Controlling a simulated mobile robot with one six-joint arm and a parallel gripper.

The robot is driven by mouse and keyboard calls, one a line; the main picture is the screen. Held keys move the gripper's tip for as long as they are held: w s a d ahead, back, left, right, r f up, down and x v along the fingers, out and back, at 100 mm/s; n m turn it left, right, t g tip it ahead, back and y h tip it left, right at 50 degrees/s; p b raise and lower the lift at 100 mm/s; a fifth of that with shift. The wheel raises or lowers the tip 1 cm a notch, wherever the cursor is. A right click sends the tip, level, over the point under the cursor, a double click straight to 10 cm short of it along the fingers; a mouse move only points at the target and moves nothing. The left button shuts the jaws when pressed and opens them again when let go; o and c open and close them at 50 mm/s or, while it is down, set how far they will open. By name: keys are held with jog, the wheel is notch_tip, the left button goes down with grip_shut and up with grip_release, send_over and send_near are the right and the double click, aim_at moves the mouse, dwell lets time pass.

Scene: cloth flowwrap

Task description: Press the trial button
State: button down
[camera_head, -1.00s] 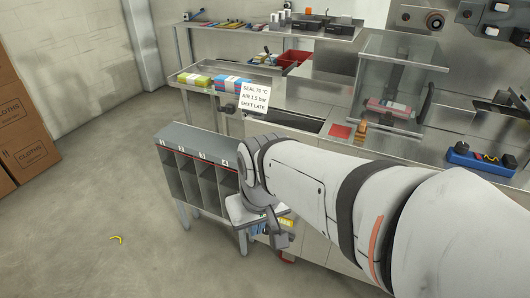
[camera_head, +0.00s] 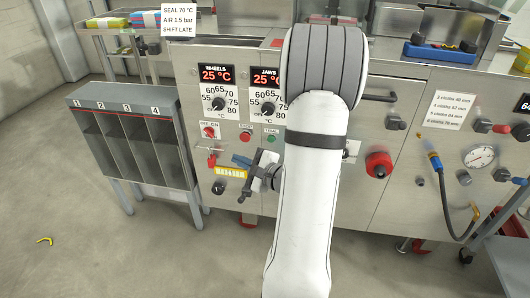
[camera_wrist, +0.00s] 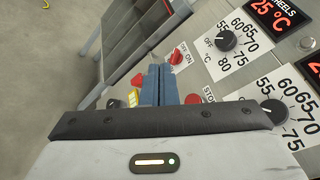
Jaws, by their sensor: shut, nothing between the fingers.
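The green trial button (camera_head: 272,137) is on the steel front panel, below the jaws dial and right of the red stop button (camera_head: 245,136). My gripper (camera_head: 238,159) is in front of the panel, below and left of the green button. Its blue fingers are shut together and empty in the wrist view (camera_wrist: 159,84). The red stop button (camera_wrist: 193,98) shows just right of the fingers there. The green button is not visible in the wrist view, where my gripper body covers the lower part. I cannot tell how far the fingertips are from the panel.
The red off-on switch (camera_head: 209,132) is left of the stop button. Wheels dial (camera_head: 218,104) and jaws dial (camera_head: 268,108) are above, with displays reading 25 °C. A numbered grey rack (camera_head: 130,140) stands at left. A large red knob (camera_head: 379,165) is right of my arm.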

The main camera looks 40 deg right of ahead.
aim_at(271, 139)
jog(key=s+d+f+m+h+b, duration=0.1)
jog(key=d+f+m+h, duration=0.3)
jog(key=d, duration=0.4)
jog(key=shift+s+f+t+h+b, duration=0.3)
jog(key=shift+s+f+t+h, duration=0.1)
jog(key=shift+f+h, duration=0.2)
jog(key=shift+w+d+p, duration=0.35)
jog(key=shift+w+d, duration=1.1)
jog(key=shift+d, duration=0.2)
jog(key=shift+w+d+p, duration=0.3)
jog(key=shift+w+d, duration=1.15)
jog(key=shift+d, duration=0.2)
jog(key=shift+w+d, duration=0.1)
jog(key=shift+w+d+b, duration=0.2)
jog(key=shift+b, duration=0.1)
